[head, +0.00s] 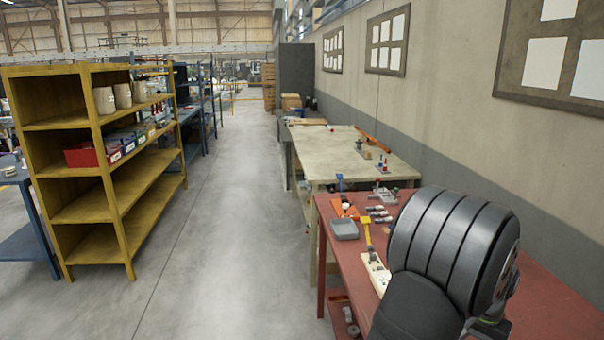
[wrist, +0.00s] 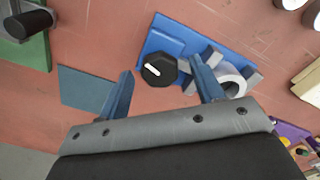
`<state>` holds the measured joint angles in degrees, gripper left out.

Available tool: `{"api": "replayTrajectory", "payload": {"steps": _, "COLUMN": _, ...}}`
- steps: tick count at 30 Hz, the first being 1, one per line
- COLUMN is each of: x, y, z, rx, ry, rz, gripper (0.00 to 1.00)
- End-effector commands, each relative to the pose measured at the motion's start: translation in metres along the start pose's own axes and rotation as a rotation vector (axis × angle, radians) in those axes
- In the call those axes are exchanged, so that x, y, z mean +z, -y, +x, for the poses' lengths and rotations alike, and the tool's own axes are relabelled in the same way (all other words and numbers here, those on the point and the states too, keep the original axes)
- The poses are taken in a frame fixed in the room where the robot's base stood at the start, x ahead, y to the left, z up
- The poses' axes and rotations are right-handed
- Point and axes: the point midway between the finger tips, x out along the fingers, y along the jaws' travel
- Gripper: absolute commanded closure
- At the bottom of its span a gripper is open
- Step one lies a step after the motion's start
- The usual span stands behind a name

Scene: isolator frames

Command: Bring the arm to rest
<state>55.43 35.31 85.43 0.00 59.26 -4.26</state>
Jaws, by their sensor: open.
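My gripper (wrist: 161,67) is open in the wrist view, its two blue-grey fingers spread apart. In the head view my black arm covers the right front of the red table (head: 545,300), and the fingers cannot be made out there.
In the wrist view a green block (wrist: 32,48) with a black cylinder is at the upper left, and a flat teal plate (wrist: 88,90) lies near the left finger. A grey tray (head: 344,229) stands on the red table. A yellow shelf (head: 118,215) is across the clear aisle.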

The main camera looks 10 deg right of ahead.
Motion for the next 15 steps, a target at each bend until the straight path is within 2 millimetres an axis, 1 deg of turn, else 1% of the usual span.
{"api": "replayTrajectory", "payload": {"steps": 9, "x": 0.0000, "y": 0.0001, "z": -0.0002, "rx": 0.000, "ry": 0.000, "rz": -0.255, "gripper": 0.39}}
{"api": "replayTrajectory", "payload": {"steps": 15, "x": 0.0000, "y": 0.0002, "z": -0.0002, "rx": 0.000, "ry": 0.000, "rz": -0.394, "gripper": 0.39}}
